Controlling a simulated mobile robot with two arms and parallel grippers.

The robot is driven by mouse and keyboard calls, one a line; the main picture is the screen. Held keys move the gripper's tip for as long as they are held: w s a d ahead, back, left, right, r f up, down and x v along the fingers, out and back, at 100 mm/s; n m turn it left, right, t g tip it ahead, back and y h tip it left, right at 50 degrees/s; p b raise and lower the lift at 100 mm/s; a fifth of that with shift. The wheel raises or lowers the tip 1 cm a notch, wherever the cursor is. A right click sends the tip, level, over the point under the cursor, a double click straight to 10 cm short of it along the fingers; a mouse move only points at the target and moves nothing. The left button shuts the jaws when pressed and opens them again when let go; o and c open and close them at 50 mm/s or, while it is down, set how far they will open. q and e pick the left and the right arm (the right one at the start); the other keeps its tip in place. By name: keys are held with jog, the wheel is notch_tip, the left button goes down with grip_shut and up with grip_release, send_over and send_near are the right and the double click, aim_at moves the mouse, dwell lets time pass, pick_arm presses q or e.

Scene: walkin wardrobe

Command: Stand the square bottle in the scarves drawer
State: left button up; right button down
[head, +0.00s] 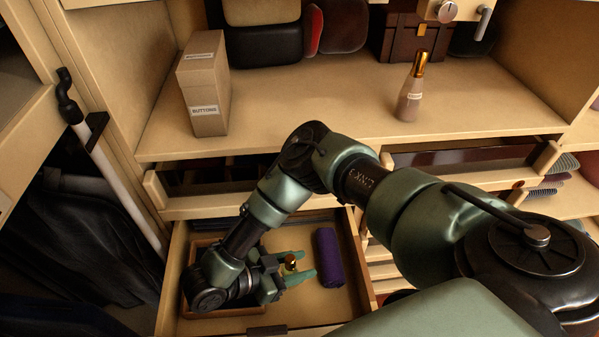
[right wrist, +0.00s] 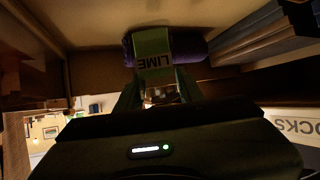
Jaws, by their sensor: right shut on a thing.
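My right gripper (head: 288,277) is inside an open drawer (head: 333,305) and shut on the square bottle. Only the gold cap (head: 290,261) of the bottle shows between the fingers in the head view; its lower body and base are hidden. In the right wrist view a greenish block with a "LIME" label (right wrist: 154,62) shows just beyond the fingers, apparently the bottle's side. A purple rolled scarf (head: 328,257) lies to the right of the gripper, and it also shows behind the label in the right wrist view (right wrist: 190,47). I cannot tell whether the bottle touches the drawer floor.
A brown open box (head: 199,257) sits in the drawer's left part, under my arm. Above, the counter holds a "BUTTONS" carton (head: 208,90) and a gold-topped bottle (head: 411,90). Bare drawer floor surrounds the scarf.

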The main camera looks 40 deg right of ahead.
notch_tip(320, 180, down, 4)
jog(key=c, duration=0.9)
grip_release()
jog(key=v, duration=1.2)
jog(key=shift+b, duration=0.3)
